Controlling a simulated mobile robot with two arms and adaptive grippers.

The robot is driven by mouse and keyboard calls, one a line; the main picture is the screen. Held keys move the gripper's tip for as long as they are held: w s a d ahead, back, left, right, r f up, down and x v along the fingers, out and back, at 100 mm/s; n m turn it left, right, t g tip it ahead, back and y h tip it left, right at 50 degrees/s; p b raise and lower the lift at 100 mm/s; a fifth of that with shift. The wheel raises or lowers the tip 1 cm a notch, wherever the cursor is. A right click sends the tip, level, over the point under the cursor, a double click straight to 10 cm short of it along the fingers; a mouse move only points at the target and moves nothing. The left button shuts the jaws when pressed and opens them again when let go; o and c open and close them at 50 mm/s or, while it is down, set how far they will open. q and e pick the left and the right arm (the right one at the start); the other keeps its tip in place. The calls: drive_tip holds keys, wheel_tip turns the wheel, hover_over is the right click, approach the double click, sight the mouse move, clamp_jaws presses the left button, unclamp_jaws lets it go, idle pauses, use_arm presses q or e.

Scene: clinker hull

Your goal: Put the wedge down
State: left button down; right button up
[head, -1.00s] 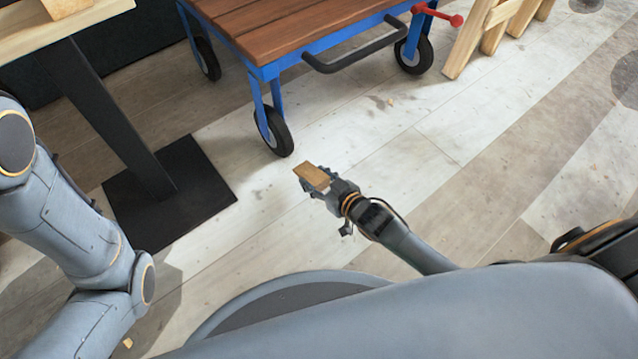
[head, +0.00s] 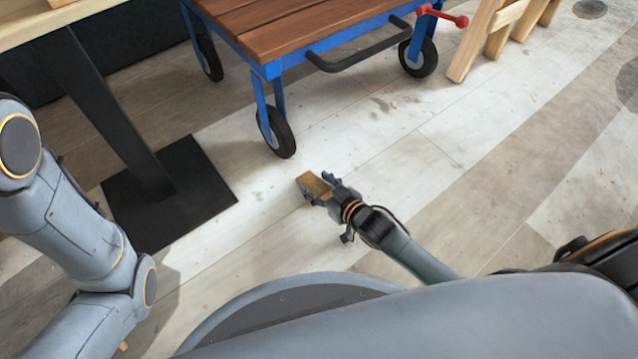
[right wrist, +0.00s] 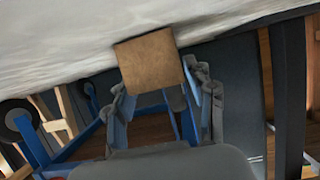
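The wedge (head: 313,184) is a small brown wooden block. It sits between the fingers of my right gripper (head: 319,187), at the end of the right arm in the middle of the head view. In the right wrist view the wedge (right wrist: 150,60) shows a flat brown face at the fingertips of the right gripper (right wrist: 160,82). The right finger lies along its edge; the left fingertip is partly hidden behind it. The gripper looks shut on the wedge. Whether the wedge touches the floor I cannot tell. My left gripper is out of view.
A blue-framed cart (head: 300,62) with a wooden top and black wheels stands just beyond the gripper. A table with a black foot plate (head: 200,190) is at left. A wooden stand (head: 485,45) is at top right. The plank floor (head: 480,150) right of the gripper is clear.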

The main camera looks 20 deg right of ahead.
drive_tip(key=shift+o, duration=0.4)
drive_tip(key=shift+f, duration=0.35)
